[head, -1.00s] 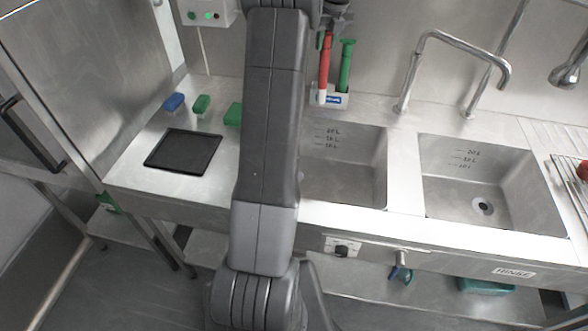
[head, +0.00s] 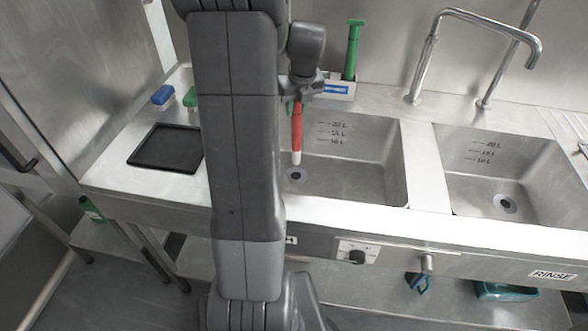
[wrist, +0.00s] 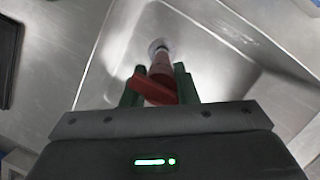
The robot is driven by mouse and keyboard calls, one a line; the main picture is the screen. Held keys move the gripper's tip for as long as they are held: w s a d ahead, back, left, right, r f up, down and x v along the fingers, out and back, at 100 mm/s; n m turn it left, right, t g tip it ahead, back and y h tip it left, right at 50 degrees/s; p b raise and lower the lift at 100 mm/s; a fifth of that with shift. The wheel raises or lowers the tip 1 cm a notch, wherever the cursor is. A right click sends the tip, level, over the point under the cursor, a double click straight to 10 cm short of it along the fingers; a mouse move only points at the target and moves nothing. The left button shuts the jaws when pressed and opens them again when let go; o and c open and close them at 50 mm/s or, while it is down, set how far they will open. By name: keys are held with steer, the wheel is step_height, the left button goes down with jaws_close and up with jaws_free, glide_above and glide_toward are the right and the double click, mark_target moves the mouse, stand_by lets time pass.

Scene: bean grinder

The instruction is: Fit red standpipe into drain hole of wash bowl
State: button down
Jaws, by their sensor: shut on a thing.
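The red standpipe (head: 296,130) has a pale lower end and hangs roughly upright from my gripper (head: 298,97), over the left sink, the wash bowl (head: 365,178). In the head view the drain hole (head: 296,175) shows just below the pipe's tip, with a small gap in the picture. My gripper is shut on the upper part of the pipe. In the wrist view the red pipe (wrist: 161,72) sits between the green fingers (wrist: 158,90) and points down into the bowl. Its lower end covers most of the drain area there.
The right sink (head: 515,180) is marked RINSE, with a tap (head: 425,65) behind. A green standpipe (head: 352,50) stands in a holder (head: 335,90) at the back. My arm hides the bowl's left part.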

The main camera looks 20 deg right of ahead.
step_height(320, 180, down, 9)
steer(key=shift+f+b, duration=0.1)
steer(key=shift+b, duration=0.2)
steer(key=shift+f, duration=0.15)
steer(key=c, duration=1.1)
jaws_free()
steer(key=shift+c, duration=0.2)
steer(key=p, duration=0.1)
glide_toward(296, 132)
steer(key=shift+w+d+r, duration=0.3)
steer(key=shift+w+r, duration=0.1)
steer(key=shift+w, duration=0.05)
steer(key=shift+f, duration=0.1)
